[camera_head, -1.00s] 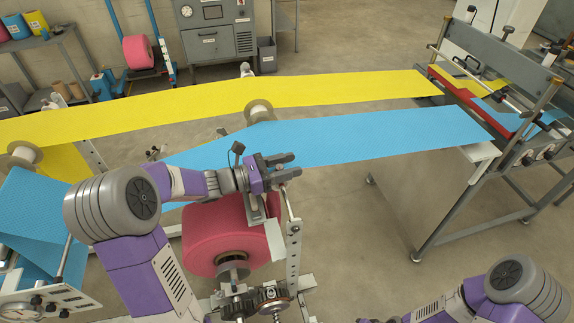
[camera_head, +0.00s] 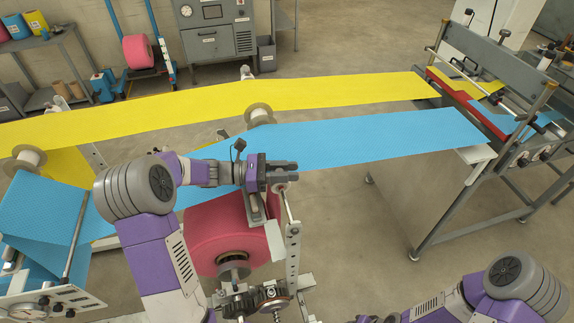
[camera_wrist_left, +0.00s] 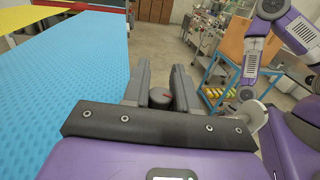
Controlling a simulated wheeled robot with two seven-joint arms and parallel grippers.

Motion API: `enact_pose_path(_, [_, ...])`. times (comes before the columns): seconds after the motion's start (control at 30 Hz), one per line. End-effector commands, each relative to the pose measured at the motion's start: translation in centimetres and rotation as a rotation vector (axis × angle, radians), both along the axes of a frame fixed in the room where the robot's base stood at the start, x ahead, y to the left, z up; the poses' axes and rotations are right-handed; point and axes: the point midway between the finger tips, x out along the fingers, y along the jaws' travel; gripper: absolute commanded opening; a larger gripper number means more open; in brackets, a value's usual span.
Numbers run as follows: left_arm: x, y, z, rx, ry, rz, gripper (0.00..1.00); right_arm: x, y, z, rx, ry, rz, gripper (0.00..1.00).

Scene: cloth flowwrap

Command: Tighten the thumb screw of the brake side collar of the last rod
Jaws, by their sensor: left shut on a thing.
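My left gripper (camera_head: 284,171) is above the pink roll (camera_head: 232,228), by the top of the perforated upright (camera_head: 293,245). In the left wrist view its two fingers (camera_wrist_left: 162,88) are closed in on a dark round knob (camera_wrist_left: 160,99), which looks like the thumb screw. In the head view the fingers hide the knob, and the collar cannot be made out. A thin rod (camera_head: 288,208) shows just below the gripper. My right arm (camera_head: 440,303) is at the lower right. Its gripper end is small and unclear in the left wrist view (camera_wrist_left: 245,94).
The blue web (camera_head: 380,138) runs close behind my left gripper, and the yellow web (camera_head: 330,92) lies beyond it. Gears (camera_head: 270,295) sit below the pink roll.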

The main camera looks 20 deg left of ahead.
Motion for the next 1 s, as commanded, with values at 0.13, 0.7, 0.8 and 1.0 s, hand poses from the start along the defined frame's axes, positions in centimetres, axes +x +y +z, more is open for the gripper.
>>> enact_pose_path(0.13, [-0.1, 0.0, 0.3, 0.001, 0.000, -0.139, 0.00, 0.0, 0.0, 1.7, 0.000, 0.000, 0.000, 0.48])
enact_pose_path(0.7, [-1.1, -0.1, 0.1, -0.001, 0.001, -0.563, 0.00, 0.0, 0.0, 4.6, 0.000, 0.000, 0.000, 0.48])
enact_pose_path(0.8, [-1.1, -0.1, 0.1, -0.001, 0.000, -0.600, 0.00, 0.0, 0.0, 4.8, 0.000, 0.000, 0.000, 0.48])
enact_pose_path(1.0, [-1.2, -0.1, 0.1, -0.001, 0.000, -0.641, 0.00, 0.0, 0.0, 4.9, 0.000, 0.000, 0.000, 0.48])
